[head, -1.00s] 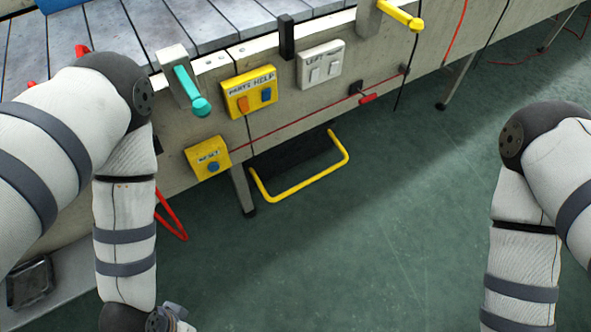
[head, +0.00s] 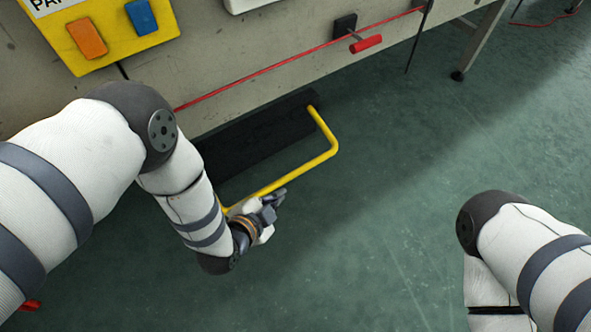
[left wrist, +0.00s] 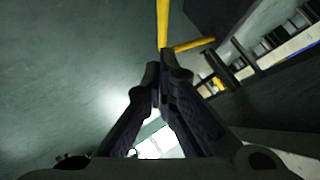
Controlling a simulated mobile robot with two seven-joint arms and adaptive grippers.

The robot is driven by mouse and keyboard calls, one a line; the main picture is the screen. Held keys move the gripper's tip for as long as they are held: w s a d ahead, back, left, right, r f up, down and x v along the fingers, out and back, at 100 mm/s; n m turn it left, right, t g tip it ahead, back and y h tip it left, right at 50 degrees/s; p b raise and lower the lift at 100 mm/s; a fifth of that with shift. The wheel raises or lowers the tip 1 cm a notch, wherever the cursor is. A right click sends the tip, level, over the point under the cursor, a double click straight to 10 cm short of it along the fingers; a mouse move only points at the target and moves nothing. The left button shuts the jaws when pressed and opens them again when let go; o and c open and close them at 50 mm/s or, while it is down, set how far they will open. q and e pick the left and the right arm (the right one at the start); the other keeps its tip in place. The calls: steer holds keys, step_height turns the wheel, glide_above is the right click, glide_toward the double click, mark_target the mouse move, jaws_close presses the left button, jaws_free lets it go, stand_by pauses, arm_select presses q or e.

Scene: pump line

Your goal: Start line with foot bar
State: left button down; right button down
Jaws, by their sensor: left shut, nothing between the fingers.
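The yellow foot bar (head: 285,180) is a bent tube that sticks out low from under the line, in front of a dark panel (head: 255,138). My left gripper (head: 278,197) is at the near side of the bar, close to its front left part. In the left wrist view the shut fingers (left wrist: 160,72) point at the yellow bar (left wrist: 163,25), with nothing between them. I cannot tell whether they touch the bar. My right arm shows at the right, but its gripper is out of view.
A yellow box with orange and blue buttons (head: 110,28) is on the line's side. A table leg (head: 480,40) stands at upper right. The green floor (head: 400,170) is clear.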

arm_select(q)
steer(key=shift+s, duration=0.15)
arm_select(e)
steer(key=shift+s+a, duration=0.1)
steer(key=shift+s, duration=0.1)
